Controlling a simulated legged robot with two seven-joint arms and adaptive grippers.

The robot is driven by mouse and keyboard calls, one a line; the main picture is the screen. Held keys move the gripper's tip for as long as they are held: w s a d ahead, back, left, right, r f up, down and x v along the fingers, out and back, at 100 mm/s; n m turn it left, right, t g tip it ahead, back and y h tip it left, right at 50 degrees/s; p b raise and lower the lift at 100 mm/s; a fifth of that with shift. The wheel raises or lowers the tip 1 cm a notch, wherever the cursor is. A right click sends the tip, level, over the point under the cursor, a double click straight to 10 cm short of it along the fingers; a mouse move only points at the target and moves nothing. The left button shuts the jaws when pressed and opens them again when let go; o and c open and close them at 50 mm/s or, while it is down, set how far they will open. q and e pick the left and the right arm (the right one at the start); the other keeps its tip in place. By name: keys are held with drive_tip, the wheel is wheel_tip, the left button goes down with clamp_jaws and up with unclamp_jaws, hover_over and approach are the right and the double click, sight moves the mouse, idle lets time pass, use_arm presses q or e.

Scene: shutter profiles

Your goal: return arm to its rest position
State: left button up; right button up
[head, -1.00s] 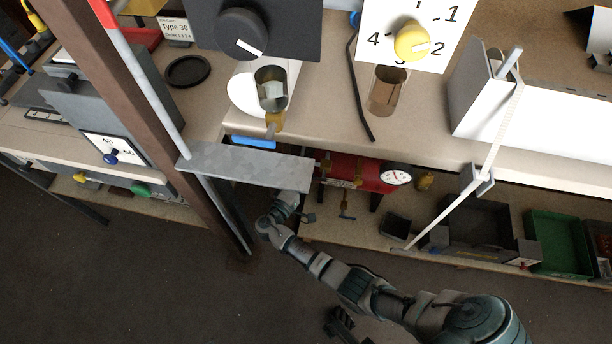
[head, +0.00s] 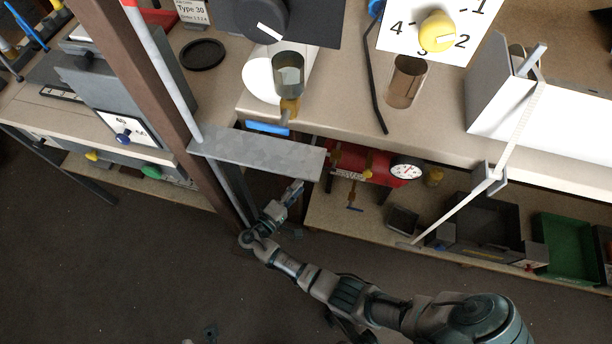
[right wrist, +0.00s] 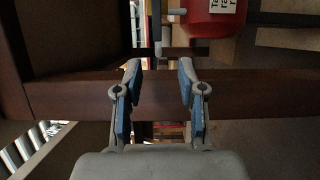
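My right arm (head: 345,290) reaches from the bottom right of the head view toward the bench front. My right gripper (head: 296,190) is just under the grey metal shelf plate (head: 260,155), partly in shadow. In the right wrist view, the right gripper (right wrist: 160,78) has its two blue-padded fingers apart with nothing between them. A dark brown beam (right wrist: 70,97) crosses behind the fingers. I cannot make out my left gripper in the head view.
A brown post (head: 150,110) and a pale pole stand left of the gripper. A red tank (head: 375,168) with a gauge (head: 405,171) sits right of it under the bench (head: 350,125). A white lever (head: 465,205) slants down farther right. Open floor (head: 130,270) lies at lower left.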

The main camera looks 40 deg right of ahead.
drive_tip(key=shift+v, duration=0.9)
